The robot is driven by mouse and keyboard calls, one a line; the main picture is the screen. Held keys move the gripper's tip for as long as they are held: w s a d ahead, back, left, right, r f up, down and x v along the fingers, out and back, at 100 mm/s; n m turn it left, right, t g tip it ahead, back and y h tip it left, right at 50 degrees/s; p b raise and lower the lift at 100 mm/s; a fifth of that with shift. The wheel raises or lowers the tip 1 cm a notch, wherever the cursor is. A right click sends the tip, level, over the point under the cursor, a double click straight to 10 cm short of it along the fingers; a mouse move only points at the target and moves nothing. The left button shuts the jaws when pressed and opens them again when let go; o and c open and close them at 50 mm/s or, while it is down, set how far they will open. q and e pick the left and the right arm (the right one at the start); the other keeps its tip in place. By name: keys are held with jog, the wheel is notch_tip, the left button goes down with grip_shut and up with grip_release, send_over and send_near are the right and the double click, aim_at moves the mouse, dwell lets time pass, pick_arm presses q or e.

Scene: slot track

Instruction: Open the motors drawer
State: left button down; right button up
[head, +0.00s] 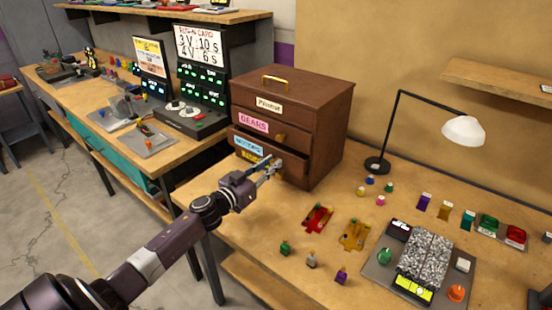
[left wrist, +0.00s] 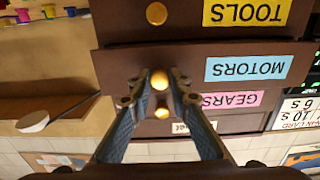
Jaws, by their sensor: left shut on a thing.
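A brown wooden cabinet (head: 325,115) with stacked, labelled drawers stands on the workbench. The motors drawer (head: 236,139) has a blue label and sits below the pink-labelled gears drawer (head: 288,136). Its front stands out a little from the drawer above. In the left wrist view, which is upside down, the motors drawer front (left wrist: 125,62) shows its MOTORS label upside down. My left gripper (head: 272,166) is at this drawer front, with its fingers shut on the gold motors knob (left wrist: 160,79). The drawer's inside cannot be made out. My right gripper is not in view.
The yellow-labelled tools drawer (left wrist: 157,36) lies directly below. Red (head: 318,217) and yellow (head: 354,235) track parts and several small pegs lie on the bench in front. A black lamp (head: 377,164) stands right of the cabinet; a control console (head: 190,118) stands left.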

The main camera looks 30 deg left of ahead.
pick_arm(q)
jog(key=s+a+p, duration=0.1)
jog(key=s+p, duration=0.3)
jog(key=s, duration=0.9)
jog(key=shift+p, duration=0.4)
jog(key=c, duration=1.8)
grip_release()
jog(key=shift+o, duration=0.2)
jog(key=shift+w, duration=0.1)
jog(key=s+a, duration=0.1)
jog(key=s, duration=1.1)
